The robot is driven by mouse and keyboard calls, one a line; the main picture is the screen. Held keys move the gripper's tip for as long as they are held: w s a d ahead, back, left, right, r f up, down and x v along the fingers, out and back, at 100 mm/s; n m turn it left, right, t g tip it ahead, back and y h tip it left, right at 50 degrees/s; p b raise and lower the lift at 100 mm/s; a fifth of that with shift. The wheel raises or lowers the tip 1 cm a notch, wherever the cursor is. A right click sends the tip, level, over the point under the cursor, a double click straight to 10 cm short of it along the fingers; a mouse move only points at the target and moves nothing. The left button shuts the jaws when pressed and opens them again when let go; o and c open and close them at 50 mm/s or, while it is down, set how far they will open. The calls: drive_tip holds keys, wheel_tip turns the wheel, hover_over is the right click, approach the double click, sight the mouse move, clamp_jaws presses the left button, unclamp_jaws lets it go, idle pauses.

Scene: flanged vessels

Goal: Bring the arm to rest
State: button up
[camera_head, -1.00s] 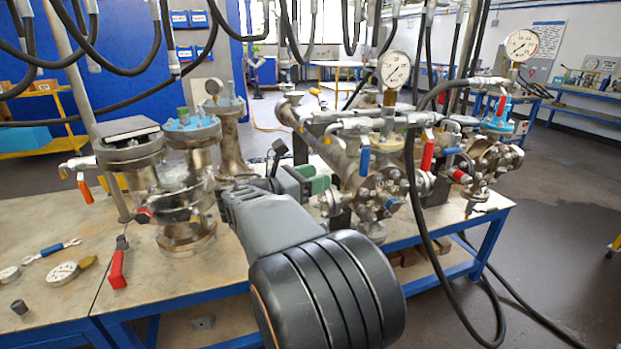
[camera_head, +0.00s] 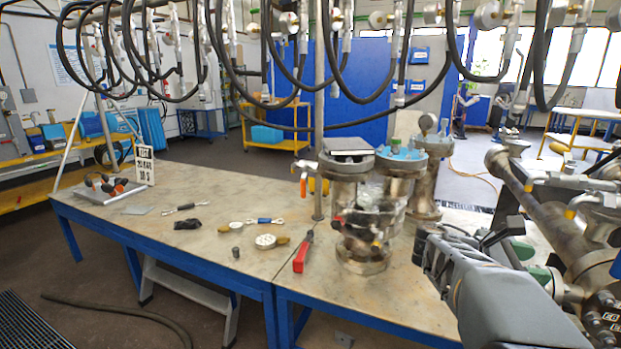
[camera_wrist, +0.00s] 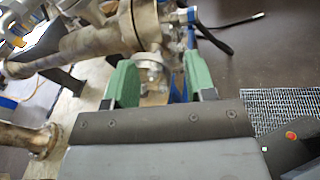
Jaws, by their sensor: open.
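My arm comes in at the lower right of the head view, with its grey wrist over the bench's front. My gripper (camera_head: 543,268) shows there only in part, as green finger pads behind the grey wrist, close to a metal flanged vessel (camera_head: 570,225). In the wrist view, the two green pads of my gripper (camera_wrist: 161,82) stand wide apart. Nothing is held between them. A flanged metal body with bolts (camera_wrist: 150,50) shows between and beyond the pads. Whether the pads touch it cannot be told.
The bench (camera_head: 130,200) carries a glass-walled flanged vessel (camera_head: 362,215), a blue-topped vessel (camera_head: 402,165), a red-handled tool (camera_head: 302,252), gauges, wrenches and a tray (camera_head: 105,193). Black hoses (camera_head: 285,80) hang above. A step (camera_head: 190,288) stands below.

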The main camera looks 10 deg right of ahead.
drive_tip(key=a+f+m+t+y+p, duration=0.2)
drive_tip(key=a+f+m+y, duration=0.25)
drive_tip(key=f, duration=0.35)
drive_tip(key=s+a+r+m+t+y+p, duration=0.1)
drive_tip(key=a+m+t+y+p, duration=0.3)
drive_tip(key=a, duration=1.3)
drive_tip(key=m+y+p, duration=0.3)
drive_tip(key=y+p, duration=0.1)
drive_tip(key=y, duration=0.1)
drive_tip(key=shift+a+t+p, duration=0.3)
drive_tip(key=shift+t+p, duration=0.05)
drive_tip(key=shift+t, duration=0.05)
drive_tip(key=a+r+p, duration=0.1)
drive_tip(key=a+r, duration=0.1)
drive_tip(key=s+a+r+t+y+p, duration=0.1)
drive_tip(key=a+r+p, duration=0.1)
drive_tip(key=a+r+y+p, duration=0.1)
drive_tip(key=a+r+p, duration=0.1)
drive_tip(key=shift+s+a+t+y, duration=0.2)
drive_tip(key=shift+a+t+y, duration=0.05)
drive_tip(key=shift+a+t, duration=0.1)
